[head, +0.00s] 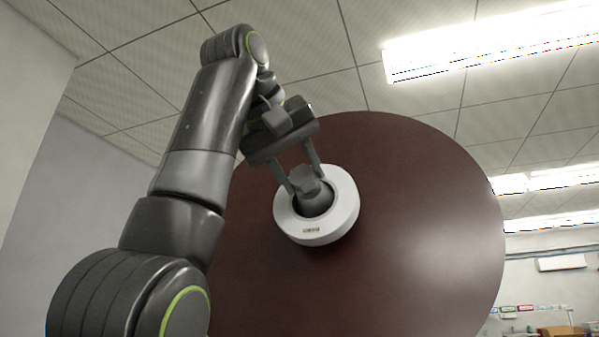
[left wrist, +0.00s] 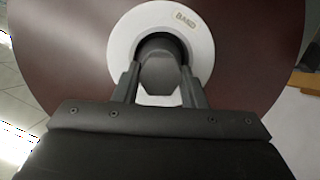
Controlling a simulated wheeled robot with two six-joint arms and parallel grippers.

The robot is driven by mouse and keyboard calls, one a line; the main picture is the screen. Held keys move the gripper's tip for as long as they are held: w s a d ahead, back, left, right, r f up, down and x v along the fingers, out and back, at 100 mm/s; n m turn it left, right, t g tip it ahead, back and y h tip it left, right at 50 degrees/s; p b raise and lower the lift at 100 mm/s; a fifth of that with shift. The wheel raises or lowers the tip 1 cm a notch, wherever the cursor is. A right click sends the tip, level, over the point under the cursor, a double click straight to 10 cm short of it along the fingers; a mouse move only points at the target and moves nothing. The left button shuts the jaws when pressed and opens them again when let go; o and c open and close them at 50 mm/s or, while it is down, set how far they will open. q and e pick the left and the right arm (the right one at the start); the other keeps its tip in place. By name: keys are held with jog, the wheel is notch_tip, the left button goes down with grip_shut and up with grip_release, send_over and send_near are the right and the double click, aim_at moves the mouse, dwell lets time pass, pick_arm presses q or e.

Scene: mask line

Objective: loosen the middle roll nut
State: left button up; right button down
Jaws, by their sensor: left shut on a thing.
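The roll (head: 430,220) is a large dark red-brown disc that fills the middle of the head view. A white ring (head: 345,213) with a small label sits at its centre. Inside the ring is a dark grey nut (head: 312,193), which also shows in the left wrist view (left wrist: 160,75). My left gripper (head: 305,184) reaches down from the upper left, with its two fingers on either side of the nut and shut on it. The white ring also shows around the nut in the left wrist view (left wrist: 121,42). My right gripper is not in view.
Behind the roll are a ceiling with bright lamps (head: 480,45) and a pale wall (head: 80,190) at the left. At the far lower right are a wall unit (head: 561,263) and some small items. The roll's face is clear around the ring.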

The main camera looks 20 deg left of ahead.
pick_arm(q)
jog(key=shift+f, duration=0.15)
dwell(0.3)
jog(key=o, duration=1)
jog(key=v, duration=1.7)
jog(key=shift+s+r+p, duration=0.2)
jog(key=shift+r+p, duration=0.05)
jog(key=shift+p, duration=0.15)
jog(key=shift+w, duration=0.15)
